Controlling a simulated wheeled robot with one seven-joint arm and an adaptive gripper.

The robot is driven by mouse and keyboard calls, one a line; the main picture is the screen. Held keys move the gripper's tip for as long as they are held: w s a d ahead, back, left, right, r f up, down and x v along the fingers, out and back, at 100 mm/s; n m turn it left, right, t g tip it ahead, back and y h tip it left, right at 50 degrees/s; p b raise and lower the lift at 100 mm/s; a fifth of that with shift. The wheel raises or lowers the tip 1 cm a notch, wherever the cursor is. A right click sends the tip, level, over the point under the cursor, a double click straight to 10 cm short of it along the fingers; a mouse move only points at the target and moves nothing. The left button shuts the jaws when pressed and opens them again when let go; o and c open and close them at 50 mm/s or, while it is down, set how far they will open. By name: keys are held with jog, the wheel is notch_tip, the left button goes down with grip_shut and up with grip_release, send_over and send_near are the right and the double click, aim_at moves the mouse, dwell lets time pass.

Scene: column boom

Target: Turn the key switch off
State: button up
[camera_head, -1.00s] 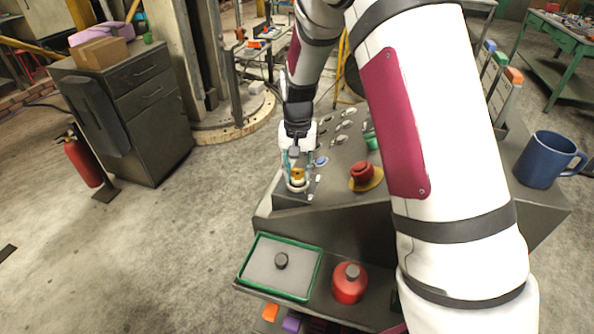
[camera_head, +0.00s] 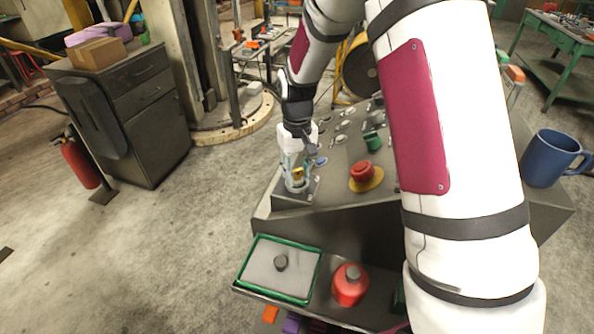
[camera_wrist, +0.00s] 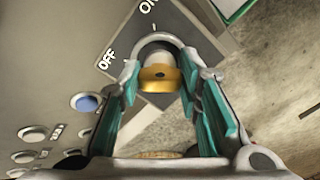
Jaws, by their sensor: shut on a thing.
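The key switch (camera_head: 292,187) sits on a dark plate at the near left corner of the sloped control panel. Its yellow key (camera_wrist: 161,78) stands up between my gripper's teal-padded fingers in the wrist view. My gripper (camera_head: 297,172) reaches down from above and is shut on the key. The plate (camera_wrist: 181,42) carries the labels OFF, at the left, and ON, at the top. The fingers partly cover the key, and I cannot tell exactly which label it points to.
A blue button (camera_head: 321,161), a red mushroom button (camera_head: 362,171) on a yellow base and a green knob (camera_head: 373,141) are on the panel. A blue mug (camera_head: 547,158) stands at the right. A green-rimmed tray (camera_head: 262,291) and a red bottle (camera_head: 349,286) are on the lower shelf.

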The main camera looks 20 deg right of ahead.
aim_at(297, 170)
jog(key=o, duration=1.1)
jog(key=shift+o, duration=0.2)
notch_tip(297, 170, up, 12)
